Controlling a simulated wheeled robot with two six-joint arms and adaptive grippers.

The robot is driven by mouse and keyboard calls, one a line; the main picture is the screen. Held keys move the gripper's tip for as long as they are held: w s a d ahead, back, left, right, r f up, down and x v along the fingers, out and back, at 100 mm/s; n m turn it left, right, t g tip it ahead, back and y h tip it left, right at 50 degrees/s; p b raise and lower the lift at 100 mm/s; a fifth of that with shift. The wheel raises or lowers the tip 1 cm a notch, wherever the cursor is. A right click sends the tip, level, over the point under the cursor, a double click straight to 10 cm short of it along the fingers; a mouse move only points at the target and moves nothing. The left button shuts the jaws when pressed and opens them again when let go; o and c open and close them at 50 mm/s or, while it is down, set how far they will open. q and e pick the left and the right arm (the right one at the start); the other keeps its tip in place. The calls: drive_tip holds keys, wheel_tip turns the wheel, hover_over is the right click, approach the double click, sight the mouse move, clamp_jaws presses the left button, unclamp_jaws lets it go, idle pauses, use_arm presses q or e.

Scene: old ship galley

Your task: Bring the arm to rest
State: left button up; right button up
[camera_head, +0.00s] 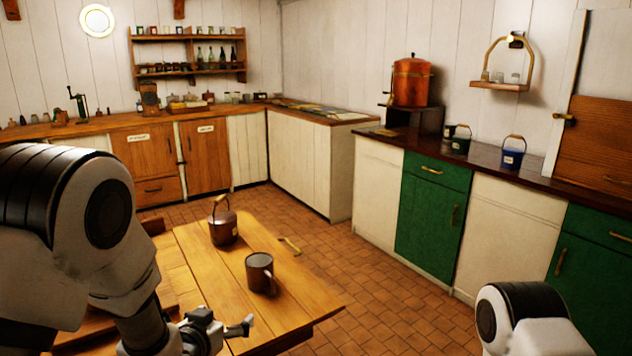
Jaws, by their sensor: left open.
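My left arm (80,235) comes in from the left, bent downward. My left gripper (225,328) is low in the picture at the near edge of the wooden table, open, with nothing seen between its fingers. It is apart from the brown mug (259,272), which stands upright on the table beyond it. Of my right arm only a white and black link (525,318) shows at the bottom right. My right gripper is out of the picture.
Counters with green doors (432,205) line the right wall. A copper urn (411,82) stands there. The tiled floor (375,275) between is clear.

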use_arm(q)
drive_tip(key=s+a+f+n+g+y+p, duration=0.1)
drive_tip(key=s+a+f+g+p, duration=0.15)
drive_tip(key=s+f, duration=0.55)
drive_tip(key=s+a+f+n+g+p, duration=0.1)
drive_tip(key=s+f+g, duration=0.2)
drive_tip(key=s+f, duration=0.5)
drive_tip(key=s+a+f+g, duration=0.1)
drive_tip(key=s+f+g, duration=0.2)
drive_tip(key=s, duration=0.6)
drive_tip(key=s+a+f+g+y+p, duration=0.1)
drive_tip(key=s+f+g, duration=0.3)
drive_tip(key=s, duration=0.6)
drive_tip(key=shift+s+a+f+n, duration=0.2)
drive_tip(key=shift+a+f+n, duration=0.25)
drive_tip(key=shift+f, duration=0.2)
use_arm(e)
wheel_tip(320, 180, up, 5)
drive_tip(key=shift+s+f, duration=0.1)
